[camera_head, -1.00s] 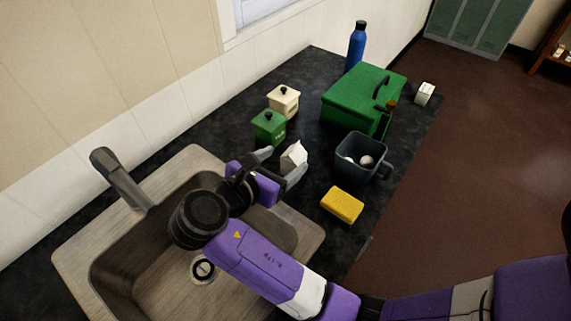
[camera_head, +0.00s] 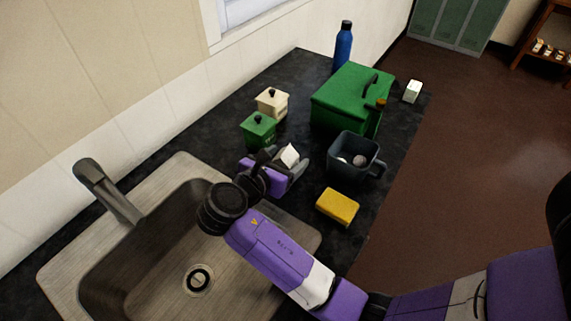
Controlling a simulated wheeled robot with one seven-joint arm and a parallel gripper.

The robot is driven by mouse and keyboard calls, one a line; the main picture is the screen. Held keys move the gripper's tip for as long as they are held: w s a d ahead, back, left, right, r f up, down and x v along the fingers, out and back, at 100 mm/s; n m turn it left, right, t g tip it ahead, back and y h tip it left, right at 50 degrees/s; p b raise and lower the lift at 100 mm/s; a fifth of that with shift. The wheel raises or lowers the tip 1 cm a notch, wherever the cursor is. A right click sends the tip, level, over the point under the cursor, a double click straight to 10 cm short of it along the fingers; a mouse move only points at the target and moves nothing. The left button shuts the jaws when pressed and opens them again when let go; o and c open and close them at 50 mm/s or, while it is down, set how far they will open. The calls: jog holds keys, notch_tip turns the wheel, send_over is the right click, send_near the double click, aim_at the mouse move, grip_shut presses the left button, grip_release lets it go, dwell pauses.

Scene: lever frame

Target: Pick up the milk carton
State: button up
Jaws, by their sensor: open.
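The milk carton (camera_head: 289,154) is small and white with a gabled top. It stands on the dark counter, right of the green canister, and its lower part is hidden behind my gripper. My gripper (camera_head: 284,164) is open, with one grey finger at the carton's left and the other at its right. The carton is between the fingers. I cannot tell whether either finger touches it.
A green canister (camera_head: 259,131) and a cream canister (camera_head: 272,103) stand behind left. A dark mug (camera_head: 347,166) holding pale round things and a yellow sponge (camera_head: 337,207) are to the right. A green box (camera_head: 345,100), blue bottle (camera_head: 343,46) and white block (camera_head: 412,91) stand farther back. The sink (camera_head: 150,262) is in front.

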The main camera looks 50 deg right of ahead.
jog(key=shift+c, duration=0.4)
jog(key=c, duration=1.3)
jog(key=shift+c, duration=0.2)
